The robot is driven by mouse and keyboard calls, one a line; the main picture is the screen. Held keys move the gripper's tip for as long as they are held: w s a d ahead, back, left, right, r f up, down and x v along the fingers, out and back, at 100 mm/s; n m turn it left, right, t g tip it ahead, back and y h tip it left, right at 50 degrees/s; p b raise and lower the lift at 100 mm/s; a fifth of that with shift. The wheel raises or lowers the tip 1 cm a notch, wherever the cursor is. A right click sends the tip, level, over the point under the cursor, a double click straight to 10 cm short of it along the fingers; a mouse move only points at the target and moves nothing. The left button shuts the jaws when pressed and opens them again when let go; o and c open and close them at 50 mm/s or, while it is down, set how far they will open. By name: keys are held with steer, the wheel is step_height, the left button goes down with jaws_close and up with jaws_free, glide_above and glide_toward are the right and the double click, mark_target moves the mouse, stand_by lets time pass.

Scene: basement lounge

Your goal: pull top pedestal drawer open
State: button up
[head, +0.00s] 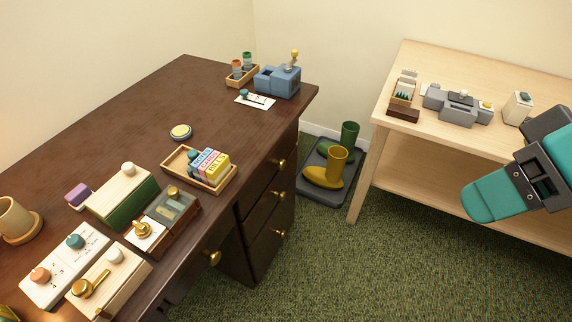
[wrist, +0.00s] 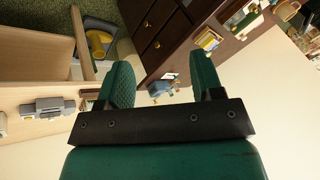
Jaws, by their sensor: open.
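The dark wood desk (head: 130,105) has a pedestal of stacked drawers at its right end. The top pedestal drawer (head: 262,177) has a round brass knob (head: 281,163) and looks shut, flush with the front. Brass knobs of the lower drawers show below it. My teal gripper (head: 478,203) is at the right of the head view, in front of the light wood table and well apart from the drawers. In the wrist view my gripper (wrist: 160,64) is open, with nothing between its fingers. The pedestal drawers (wrist: 160,28) show beyond the fingers, tilted; which is the top one is hard to tell there.
A light wood table (head: 420,150) with small devices stands at right. A grey tray (head: 316,193) with yellow and green boots lies on the carpet between desk and table. Another desk drawer knob (head: 213,257) sticks out at the front. Carpet before the pedestal (head: 350,265) is clear.

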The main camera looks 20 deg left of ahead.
steer(key=w+a+f+n+y+b, duration=0.2)
steer(key=w+a+f+y+b, duration=0.1)
steer(key=w+a+f+b, duration=0.5)
steer(key=w+a+f+n+y+b, duration=0.2)
steer(key=w+a+f+y+b, duration=0.15)
steer(key=f+b, duration=0.4)
steer(key=n+t+y+b, duration=0.15)
steer(key=y+b, duration=0.45)
steer(key=b, duration=0.6)
glide_toward(284, 166)
steer(key=a+b, duration=0.1)
steer(key=a, duration=0.2)
steer(key=a+b, duration=0.1)
steer(key=a, duration=0.3)
steer(key=a+b, duration=0.1)
steer(key=a, duration=0.2)
steer(key=shift+w+a, duration=0.35)
steer(key=shift+w, duration=0.05)
steer(key=shift+c, duration=0.2)
jaws_close()
